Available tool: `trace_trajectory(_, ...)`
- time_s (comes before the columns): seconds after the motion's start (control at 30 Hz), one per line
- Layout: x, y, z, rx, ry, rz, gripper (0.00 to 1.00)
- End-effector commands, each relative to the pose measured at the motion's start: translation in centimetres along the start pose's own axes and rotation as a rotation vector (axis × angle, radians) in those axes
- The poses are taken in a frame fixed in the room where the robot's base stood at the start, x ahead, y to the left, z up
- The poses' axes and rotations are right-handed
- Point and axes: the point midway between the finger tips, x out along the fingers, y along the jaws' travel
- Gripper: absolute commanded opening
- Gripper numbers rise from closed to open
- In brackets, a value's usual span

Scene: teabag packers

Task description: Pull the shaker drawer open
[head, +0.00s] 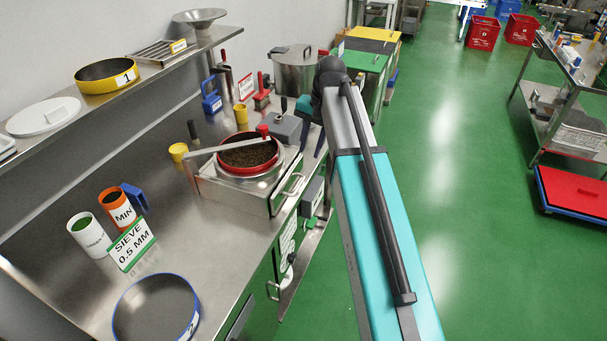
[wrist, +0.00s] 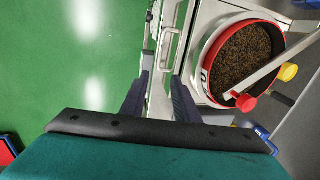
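The shaker is a steel box (head: 235,193) on the bench, with a red-rimmed sieve pan (head: 249,153) of dark tea clamped on top by a bar with a red knob. A metal bar handle (head: 291,186) is on its aisle-side face; the drawer appears shut. In the wrist view the handle (wrist: 168,48) lies ahead of my gripper (wrist: 160,82), slightly right of the middle of its gap. The two dark fingers are apart, with nothing seen between them; they do not appear to touch the handle. In the head view my gripper (head: 309,138) is beyond the shaker, near the bench edge.
A steel pot (head: 296,70), a grey block (head: 283,129) and a red-handled tool (head: 262,92) stand behind the shaker. A "SIEVE 0.5 MM" sign (head: 131,245) and a blue-rimmed pan (head: 157,309) are nearer on the bench. The green aisle floor (head: 450,170) is open.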

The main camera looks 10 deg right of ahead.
Motion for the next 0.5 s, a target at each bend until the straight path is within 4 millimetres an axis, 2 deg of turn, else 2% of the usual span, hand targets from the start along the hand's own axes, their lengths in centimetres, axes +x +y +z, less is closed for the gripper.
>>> trace_trajectory(0.5, 5.0, 0.1, 0.0, 0.001, -0.001, 0.001, 0.28)
